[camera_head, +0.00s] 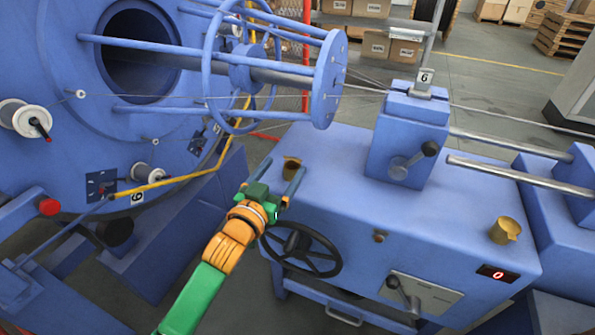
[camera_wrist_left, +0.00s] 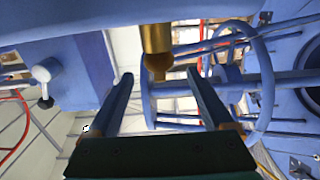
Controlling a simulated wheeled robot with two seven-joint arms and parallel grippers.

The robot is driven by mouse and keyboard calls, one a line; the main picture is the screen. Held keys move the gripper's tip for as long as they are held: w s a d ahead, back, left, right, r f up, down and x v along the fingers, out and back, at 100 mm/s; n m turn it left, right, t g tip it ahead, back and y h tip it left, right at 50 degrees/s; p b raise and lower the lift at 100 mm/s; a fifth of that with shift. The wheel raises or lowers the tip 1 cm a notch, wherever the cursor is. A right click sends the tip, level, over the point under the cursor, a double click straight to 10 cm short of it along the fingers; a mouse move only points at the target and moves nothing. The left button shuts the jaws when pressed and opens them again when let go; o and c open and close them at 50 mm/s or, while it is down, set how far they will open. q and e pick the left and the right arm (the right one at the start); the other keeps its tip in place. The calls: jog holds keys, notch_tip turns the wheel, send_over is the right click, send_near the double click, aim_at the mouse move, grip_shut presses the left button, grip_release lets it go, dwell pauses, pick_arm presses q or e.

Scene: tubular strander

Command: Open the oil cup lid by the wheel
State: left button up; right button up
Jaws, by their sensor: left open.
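The brass oil cup by the wheel (camera_head: 291,166) stands on the blue machine housing, just behind the dark handwheel (camera_head: 301,251). It also shows in the left wrist view (camera_wrist_left: 156,40), which looks upside down, with a rounded end at its lid side; the lid's exact position is too small to tell. My left gripper (camera_head: 281,173) is open and empty at the housing's left corner. In the left wrist view its two fingers (camera_wrist_left: 161,76) are spread wide, and the cup appears between and beyond their tips, with no contact visible. My right gripper is out of view.
A second brass oil cup (camera_head: 504,231) stands at the housing's right end. A blue block with a lever (camera_head: 408,135) rises behind. The strander's round cage (camera_head: 325,80) hangs close to the left arm, along with a yellow rail (camera_head: 170,180). The middle housing top is clear.

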aim_at(292, 157)
pick_arm(q)
jog(key=x, duration=0.8)
jog(key=shift+b, duration=0.4)
jog(key=shift+s, duration=0.1)
grip_shut()
jog(key=shift+r+p, duration=0.15)
jog(key=shift+p, duration=0.35)
jog(key=g+p, duration=0.1)
jog(key=p, duration=0.3)
jog(key=g+y+p, duration=0.1)
jog(key=g+p, duration=0.1)
jog(key=p, duration=0.3)
jog(key=shift+w+d+r, duration=0.1)
jog(key=shift+w+r, duration=0.15)
jog(key=shift+w, duration=0.1)
jog(key=shift+w+f+g+y+p, duration=0.15)
jog(key=shift+f+g+y+p, duration=0.15)
jog(key=shift+g+p, duration=0.5)
jog(key=shift+w+d+f+g+y, duration=0.1)
jog(key=shift+f+g+y, duration=0.2)
jog(key=shift+g, duration=0.7)
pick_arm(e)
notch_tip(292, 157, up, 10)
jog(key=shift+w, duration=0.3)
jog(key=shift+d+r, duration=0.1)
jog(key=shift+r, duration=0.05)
pick_arm(q)
grip_release()
